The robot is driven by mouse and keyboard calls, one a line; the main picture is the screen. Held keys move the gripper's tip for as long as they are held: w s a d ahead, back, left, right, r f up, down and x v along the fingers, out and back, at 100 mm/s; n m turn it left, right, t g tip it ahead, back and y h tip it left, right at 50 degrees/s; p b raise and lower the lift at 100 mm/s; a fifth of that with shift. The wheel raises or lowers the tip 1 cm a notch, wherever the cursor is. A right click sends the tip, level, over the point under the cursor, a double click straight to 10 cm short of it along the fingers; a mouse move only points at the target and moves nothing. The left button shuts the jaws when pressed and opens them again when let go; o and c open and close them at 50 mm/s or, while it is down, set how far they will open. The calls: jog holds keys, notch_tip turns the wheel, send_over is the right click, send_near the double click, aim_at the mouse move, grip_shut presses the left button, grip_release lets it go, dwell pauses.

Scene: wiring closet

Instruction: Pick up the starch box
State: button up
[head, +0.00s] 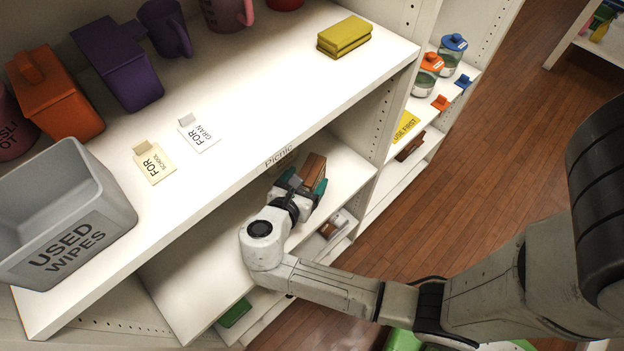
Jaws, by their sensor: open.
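A small brown box (314,167) stands on the shelf below the top one, under the "Picnic" label. No lettering on it is readable, so I cannot tell for sure that it is the starch box. My gripper (304,184) is open at the box, with its teal fingertips on either side of the box's near end. I cannot tell whether the fingers touch it. The gripper and wrist hide the box's lower part.
The top shelf (235,125) overhangs close to my wrist. It carries a grey "USED WIPES" bin (62,215), orange and purple containers, mugs, two tags and a yellow block (344,36). Jars (427,75) stand on the bay to the right. Wooden floor (470,150) is clear there.

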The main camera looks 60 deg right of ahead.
aim_at(308, 174)
jog(key=shift+p+x, duration=0.3)
jog(key=shift+x, duration=2.05)
jog(key=shift+w+r, duration=0.1)
jog(key=shift+w, duration=0.1)
jog(key=shift+c, duration=0.4)
grip_shut()
